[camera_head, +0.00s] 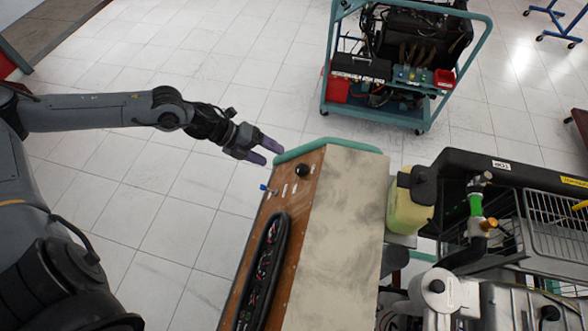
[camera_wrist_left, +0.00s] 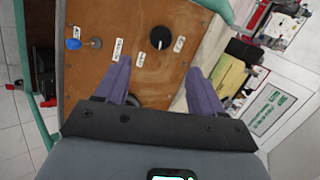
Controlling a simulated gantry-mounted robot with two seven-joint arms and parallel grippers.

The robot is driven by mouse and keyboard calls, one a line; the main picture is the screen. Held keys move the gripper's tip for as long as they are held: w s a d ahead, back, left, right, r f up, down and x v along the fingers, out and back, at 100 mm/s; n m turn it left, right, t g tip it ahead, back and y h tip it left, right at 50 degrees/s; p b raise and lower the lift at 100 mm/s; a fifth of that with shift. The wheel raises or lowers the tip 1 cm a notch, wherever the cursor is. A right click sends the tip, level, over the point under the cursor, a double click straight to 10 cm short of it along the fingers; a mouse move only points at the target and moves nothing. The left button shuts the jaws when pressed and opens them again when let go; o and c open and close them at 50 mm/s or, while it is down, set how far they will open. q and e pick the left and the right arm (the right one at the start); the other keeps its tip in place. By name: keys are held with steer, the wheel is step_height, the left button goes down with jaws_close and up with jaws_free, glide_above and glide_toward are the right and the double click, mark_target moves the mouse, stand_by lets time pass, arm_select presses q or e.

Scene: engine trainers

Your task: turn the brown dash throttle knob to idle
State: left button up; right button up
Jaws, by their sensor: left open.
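A round knob that looks black rather than brown stands on the brown wooden dash panel (camera_head: 284,203), near its far end; the knob shows in the head view (camera_head: 302,171) and in the left wrist view (camera_wrist_left: 160,37). A pale mark shows on its face. Small white labels lie around it. My left gripper (camera_head: 268,151) is open and empty, just left of and beyond the knob in the head view. In the wrist view its purple fingers (camera_wrist_left: 158,67) are spread either side below the knob, not touching it. My right gripper is not in view.
A blue key or small lever (camera_head: 265,188) sits on the panel near the knob. A black gauge cluster (camera_head: 262,270) lies closer. A yellow-green tank (camera_head: 408,208) and engine stand are right. A teal engine cart (camera_head: 328,85) stands behind. Open floor lies left.

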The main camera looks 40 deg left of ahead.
mark_target(299, 168)
arm_select(q)
steer(key=shift+b+x, duration=0.5)
steer(key=shift+x, duration=4.8)
steer(key=shift+w, duration=0.1)
steer(key=shift+r, duration=0.1)
steer(key=c, duration=1.1)
